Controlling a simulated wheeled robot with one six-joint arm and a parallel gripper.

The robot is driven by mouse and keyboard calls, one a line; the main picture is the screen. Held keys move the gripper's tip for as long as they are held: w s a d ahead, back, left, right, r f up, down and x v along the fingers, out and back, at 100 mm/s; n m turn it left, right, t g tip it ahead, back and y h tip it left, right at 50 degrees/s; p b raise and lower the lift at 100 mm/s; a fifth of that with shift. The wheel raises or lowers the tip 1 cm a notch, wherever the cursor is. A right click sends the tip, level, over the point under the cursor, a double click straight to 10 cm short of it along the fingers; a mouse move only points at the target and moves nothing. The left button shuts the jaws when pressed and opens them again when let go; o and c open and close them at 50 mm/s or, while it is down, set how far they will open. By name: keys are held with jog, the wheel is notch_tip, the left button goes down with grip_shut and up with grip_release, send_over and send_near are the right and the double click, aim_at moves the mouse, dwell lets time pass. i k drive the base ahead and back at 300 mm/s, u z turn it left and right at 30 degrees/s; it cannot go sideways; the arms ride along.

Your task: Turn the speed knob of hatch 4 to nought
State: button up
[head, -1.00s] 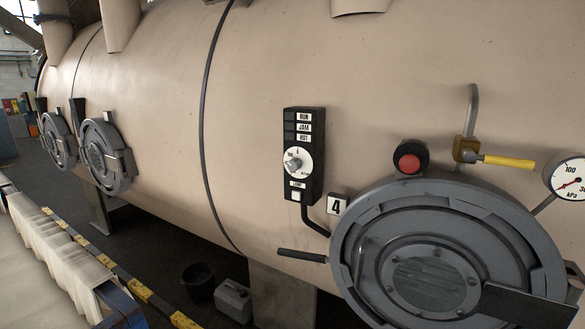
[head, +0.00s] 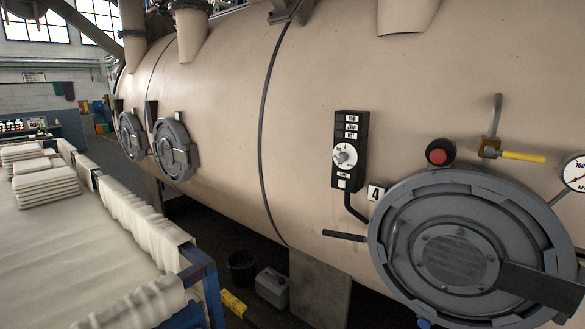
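The speed knob (head: 342,155) is a small grey knob on a round white dial, on a black control box (head: 350,180) fixed to the beige vessel. Labelled RUN, JAM and HOT windows sit above the dial. The dial's marks are too small to read for a setting. A plate with the number 4 (head: 376,193) is just right of the box, beside the large round grey hatch (head: 455,258). My gripper is not in view.
A red button (head: 437,156), a yellow-handled valve (head: 522,156) and a pressure gauge (head: 575,172) sit above the hatch. A black handle (head: 345,236) sticks out left of it. A cloth-filled trolley (head: 200,275) stands at left; a bucket (head: 241,266) and grey can (head: 272,287) are on the floor.

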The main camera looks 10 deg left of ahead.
aim_at(341, 157)
jog(key=u, duration=0.7)
jog(key=k, duration=0.95)
jog(key=z, duration=0.1)
jog(key=i, duration=1.35)
jog(key=u, duration=0.3)
